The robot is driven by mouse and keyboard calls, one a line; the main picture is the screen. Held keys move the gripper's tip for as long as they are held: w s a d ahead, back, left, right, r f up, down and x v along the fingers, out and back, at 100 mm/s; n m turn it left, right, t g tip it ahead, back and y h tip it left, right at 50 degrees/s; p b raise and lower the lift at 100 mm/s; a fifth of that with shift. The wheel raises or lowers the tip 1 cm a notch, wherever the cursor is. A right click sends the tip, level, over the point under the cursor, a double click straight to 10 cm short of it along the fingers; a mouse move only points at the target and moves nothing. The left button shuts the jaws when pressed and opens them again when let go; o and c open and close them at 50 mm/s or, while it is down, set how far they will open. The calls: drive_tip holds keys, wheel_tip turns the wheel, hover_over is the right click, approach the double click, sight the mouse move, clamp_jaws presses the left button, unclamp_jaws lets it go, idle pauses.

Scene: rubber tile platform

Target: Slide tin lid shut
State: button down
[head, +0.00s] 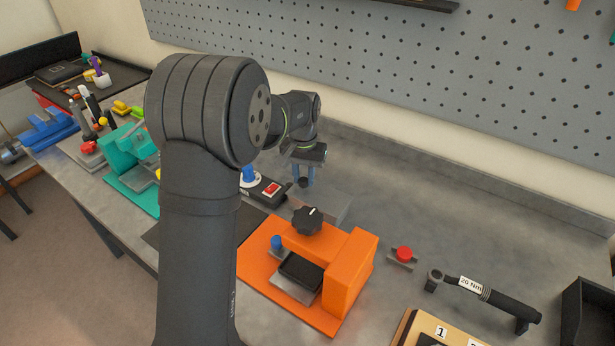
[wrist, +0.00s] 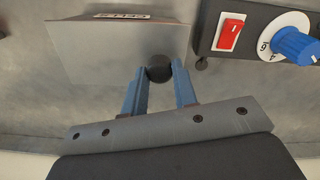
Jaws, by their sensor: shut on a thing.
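The tin lid (wrist: 95,50) is a flat grey metal plate in the wrist view, with a small label at its top edge that I cannot read with certainty. A round black knob (wrist: 158,68) sits at the lid's right part. My gripper (wrist: 158,76) has its two blue fingers shut on this knob, one on each side. In the head view my gripper (head: 303,181) is low over the bench, with the knob between its fingertips. The lid's grey surface (head: 328,211) shows partly there, behind a black dial. The tin's body and any opening are mostly hidden.
A black box with a red switch (head: 271,188) and a blue knob stands close left of my gripper; its red switch (wrist: 230,33) is at upper right in the wrist view. An orange fixture (head: 349,272) stands in front.

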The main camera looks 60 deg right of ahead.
drive_tip(key=c, duration=1.1)
unclamp_jaws()
drive_tip(key=shift+w, duration=0.35)
drive_tip(key=shift+c, duration=0.2)
drive_tip(key=shift+s, duration=0.1)
drive_tip(key=shift+r, duration=0.25)
wheel_tip(320, 180, up, 17)
drive_tip(key=shift+f, duration=0.1)
wheel_tip(320, 180, down, 17)
drive_tip(key=shift+s+f, duration=0.1)
drive_tip(key=shift+f, duration=0.05)
drive_tip(key=shift+s, duration=0.25)
